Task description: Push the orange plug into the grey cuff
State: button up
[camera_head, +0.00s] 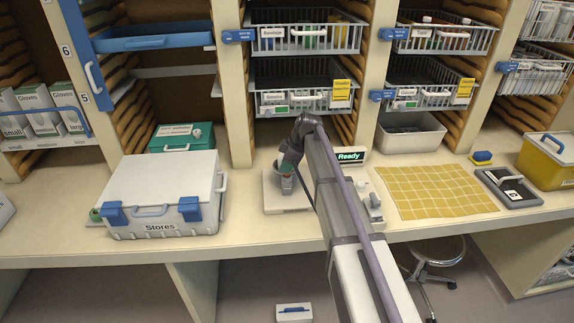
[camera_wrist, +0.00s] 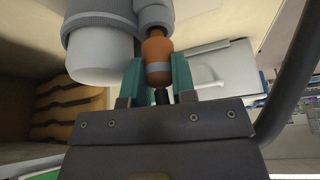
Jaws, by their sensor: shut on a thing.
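The orange plug (camera_wrist: 156,50) is between the teal fingers of my gripper (camera_wrist: 157,72), which is shut on it. It has a grey band around its lower part in the wrist view. Its far end meets the opening of the grey cuff (camera_wrist: 156,13); how deep it sits inside I cannot tell. A wide pale grey cylinder (camera_wrist: 100,62) stands close on the left of the plug. In the head view my gripper (camera_head: 288,170) is over a pale base plate (camera_head: 271,201) on the counter; the plug and cuff are small and partly hidden there.
A white Stores case (camera_head: 160,190) stands left of the base plate. A green box (camera_head: 180,137) is behind it. A lit Ready display (camera_head: 350,156) is right of my gripper, then a yellow grid mat (camera_head: 430,192). Wire baskets (camera_head: 305,98) hang above the counter.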

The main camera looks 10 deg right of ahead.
jog(key=shift+f+b, duration=0.55)
jog(key=shift+f, duration=0.05)
jog(key=o, duration=1)
jog(key=shift+r, duration=0.2)
